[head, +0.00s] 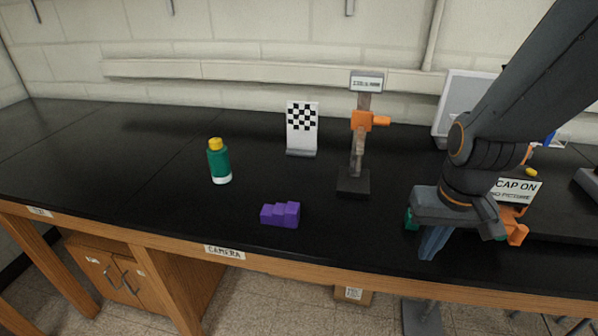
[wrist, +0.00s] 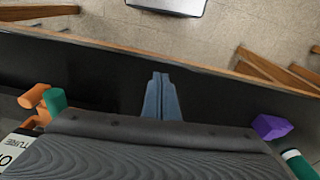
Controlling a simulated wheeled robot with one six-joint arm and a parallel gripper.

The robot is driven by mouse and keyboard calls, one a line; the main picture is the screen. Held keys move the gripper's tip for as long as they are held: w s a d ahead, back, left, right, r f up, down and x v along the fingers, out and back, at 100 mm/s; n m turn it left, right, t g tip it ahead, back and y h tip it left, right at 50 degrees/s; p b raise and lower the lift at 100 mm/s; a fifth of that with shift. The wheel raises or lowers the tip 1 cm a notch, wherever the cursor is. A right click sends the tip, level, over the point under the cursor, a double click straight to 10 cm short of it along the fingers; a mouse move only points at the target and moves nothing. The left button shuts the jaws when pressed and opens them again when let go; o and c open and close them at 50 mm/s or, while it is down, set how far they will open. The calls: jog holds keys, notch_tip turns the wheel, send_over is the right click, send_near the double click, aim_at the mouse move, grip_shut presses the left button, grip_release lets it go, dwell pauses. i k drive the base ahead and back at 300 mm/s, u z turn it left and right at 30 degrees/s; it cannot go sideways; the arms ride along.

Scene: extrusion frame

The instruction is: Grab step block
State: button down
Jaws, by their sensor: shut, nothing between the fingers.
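The purple step block (head: 281,214) sits on the black bench top near its front edge, left of my gripper in the head view. It also shows at the right side of the wrist view (wrist: 270,127). My gripper (head: 429,256) points down near the front edge of the bench, well apart from the block. In the wrist view its two blue-grey fingers (wrist: 161,78) are together with nothing between them.
A green bottle with yellow cap (head: 219,162), a checkerboard card (head: 302,130) and a stand with an orange clamp (head: 361,122) stand behind the block. Orange and green items and a "CAP ON" sign (head: 517,189) are by my arm. The left bench is clear.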

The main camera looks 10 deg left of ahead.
aim_at(288, 216)
jog(key=k, duration=1.15)
jog(key=u, duration=0.95)
jog(key=i, duration=1.4)
jog(key=z, duration=0.5)
